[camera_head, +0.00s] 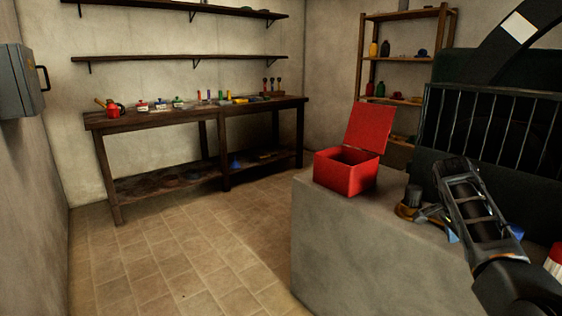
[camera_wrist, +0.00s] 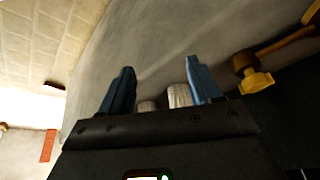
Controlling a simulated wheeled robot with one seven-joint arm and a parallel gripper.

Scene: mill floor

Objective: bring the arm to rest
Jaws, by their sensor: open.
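My arm reaches in from the lower right of the head view, over the grey block (camera_head: 335,240). My gripper (camera_head: 436,224) is open near the block's right side, beside a dark cylindrical piece with a brass-coloured base (camera_head: 413,195). In the wrist view my gripper's two blue fingers (camera_wrist: 160,82) stand apart. Pale cylindrical pieces (camera_wrist: 179,96) show between and beyond the fingers; I cannot tell whether they touch. No object is visibly held.
An open red box (camera_head: 345,178) stands on the block. A dark machine with a barred guard (camera_head: 490,120) rises close behind my arm. A brass-yellow fitting (camera_wrist: 256,80) is right of the fingers. A workbench (camera_head: 190,115) stands at the back wall; the left floor is clear.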

